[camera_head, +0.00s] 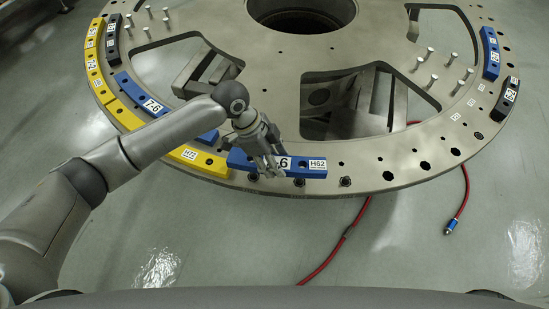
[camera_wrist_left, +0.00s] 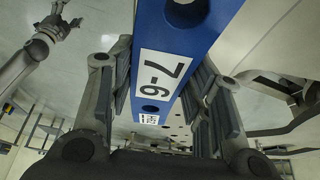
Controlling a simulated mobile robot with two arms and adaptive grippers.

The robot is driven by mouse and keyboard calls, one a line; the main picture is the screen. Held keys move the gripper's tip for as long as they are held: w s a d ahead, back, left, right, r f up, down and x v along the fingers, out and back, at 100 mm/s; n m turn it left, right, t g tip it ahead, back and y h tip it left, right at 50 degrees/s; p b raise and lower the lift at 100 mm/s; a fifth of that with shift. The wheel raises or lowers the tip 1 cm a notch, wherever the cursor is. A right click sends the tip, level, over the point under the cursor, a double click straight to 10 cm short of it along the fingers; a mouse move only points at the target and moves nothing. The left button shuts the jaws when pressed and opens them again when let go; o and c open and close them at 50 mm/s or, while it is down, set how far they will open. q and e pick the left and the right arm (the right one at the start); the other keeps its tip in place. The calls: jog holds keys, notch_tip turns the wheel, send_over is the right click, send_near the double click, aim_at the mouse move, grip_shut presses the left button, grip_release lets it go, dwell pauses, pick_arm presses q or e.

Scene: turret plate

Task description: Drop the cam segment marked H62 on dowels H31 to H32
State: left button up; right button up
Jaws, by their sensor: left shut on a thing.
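The blue cam segment marked H62 (camera_head: 303,172) is at the plate's near rim in the head view. My left gripper (camera_head: 273,165) is shut on it near its middle. In the left wrist view the segment (camera_wrist_left: 178,30) runs between both fingers (camera_wrist_left: 165,100), its white label facing the camera. I cannot tell whether it touches the turret plate (camera_head: 400,178) or hangs just above it. Dark round fittings show along the near rim, one of them (camera_head: 345,181) right of the segment. The dowel marks are too small to read. My right gripper (camera_wrist_left: 66,22) shows far off in the left wrist view, fingers apart and empty.
A yellow segment marked H72 (camera_head: 198,161) lies just left of the held one. Other blue, yellow and black segments line the left rim, with blue (camera_head: 490,52) and black (camera_head: 507,103) ones at right. Upright pins (camera_head: 433,80) stand at right. A red hose (camera_head: 340,243) lies on the floor.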

pick_arm(q)
jog(key=shift+f, duration=0.35)
jog(key=shift+f+b, duration=0.2)
jog(key=shift+b, duration=0.2)
jog(key=shift+f+b, duration=0.75)
jog(key=shift+f, duration=0.2)
jog(key=shift+f+b, duration=0.8)
jog(key=shift+f, duration=0.9)
pick_arm(e)
jog(key=shift+s+a+f, duration=0.1)
jog(key=shift+s+f, duration=0.05)
jog(key=shift+f, duration=0.9)
jog(key=shift+s+a+f, duration=0.1)
jog(key=shift+f, duration=0.95)
jog(key=shift+d, duration=0.15)
pick_arm(q)
jog(key=o, duration=1.4)
jog(key=v, duration=1.2)
